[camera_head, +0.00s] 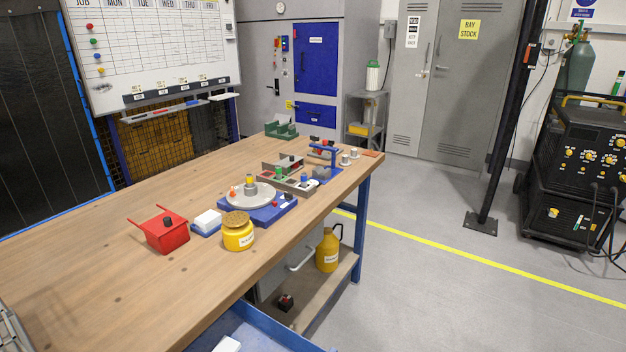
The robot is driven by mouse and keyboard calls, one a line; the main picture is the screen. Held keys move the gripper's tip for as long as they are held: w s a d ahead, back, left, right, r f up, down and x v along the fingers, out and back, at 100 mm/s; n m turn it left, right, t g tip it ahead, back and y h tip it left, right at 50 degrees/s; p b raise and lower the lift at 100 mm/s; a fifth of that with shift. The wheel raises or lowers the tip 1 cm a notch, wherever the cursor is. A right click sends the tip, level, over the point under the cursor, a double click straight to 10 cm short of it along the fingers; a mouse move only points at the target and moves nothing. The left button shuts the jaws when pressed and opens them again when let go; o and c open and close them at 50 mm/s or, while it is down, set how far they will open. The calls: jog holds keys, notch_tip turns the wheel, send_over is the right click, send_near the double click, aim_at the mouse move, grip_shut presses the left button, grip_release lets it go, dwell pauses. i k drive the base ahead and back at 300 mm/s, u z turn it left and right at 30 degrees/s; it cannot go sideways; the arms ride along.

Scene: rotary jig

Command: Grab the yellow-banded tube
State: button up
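A pale round turntable (263,195) sits on a blue base (262,216) on the wooden bench. A small upright piece with yellow on it (249,179) stands on the turntable, near its far edge. It is too small to tell for sure whether it is the yellow-banded tube. A small orange-red piece (233,191) is at the turntable's left side. My gripper is not in view.
A yellow jar (238,232) stands just in front of the turntable. A red box (166,232) and a white block on a blue tray (207,222) are left of it. A blue fixture (326,158) stands behind the grey tray. The bench's left part (90,270) is mostly clear.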

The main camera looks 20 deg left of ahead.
aim_at(248, 177)
jog(key=z, duration=0.5)
jog(key=i, duration=2.4)
jog(key=u, duration=3.95)
